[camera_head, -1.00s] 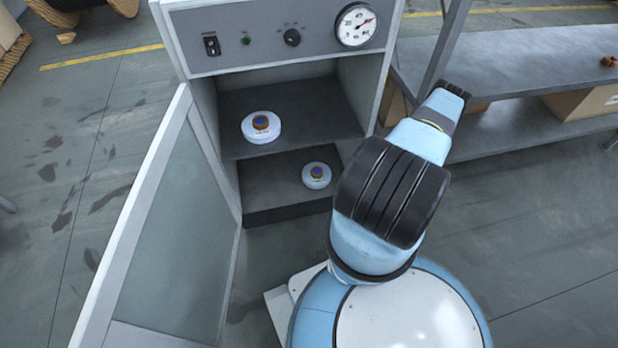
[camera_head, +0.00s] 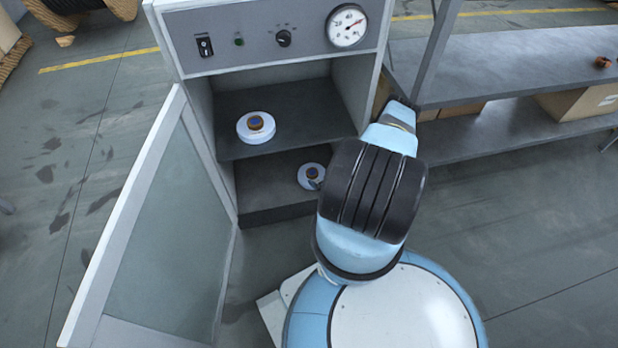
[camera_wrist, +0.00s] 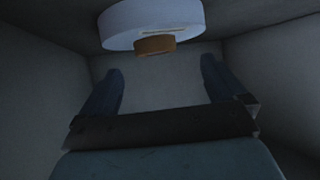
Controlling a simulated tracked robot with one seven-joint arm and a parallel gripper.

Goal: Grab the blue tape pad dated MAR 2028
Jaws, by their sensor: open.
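Two round white pads, each with a brown core and a blue centre, lie in an open cabinet. One pad (camera_head: 256,137) is on the upper shelf. The other pad (camera_head: 303,182) is on the lower level, partly covered by my arm at its right. No date is legible on either. In the wrist view, one white pad (camera_wrist: 150,22) with a brown core shows at the top edge, beyond the fingertips and apart from them. I cannot tell which pad it is. My gripper (camera_wrist: 161,67) is open and empty; my arm mostly hides it in the head view.
The cabinet (camera_head: 270,45) has a switch, knob and gauge above. Its glazed door (camera_head: 165,220) stands open at the left. Close walls flank the gripper in the wrist view. A grey bench (camera_head: 510,65) with cardboard boxes (camera_head: 580,102) below stands at the right.

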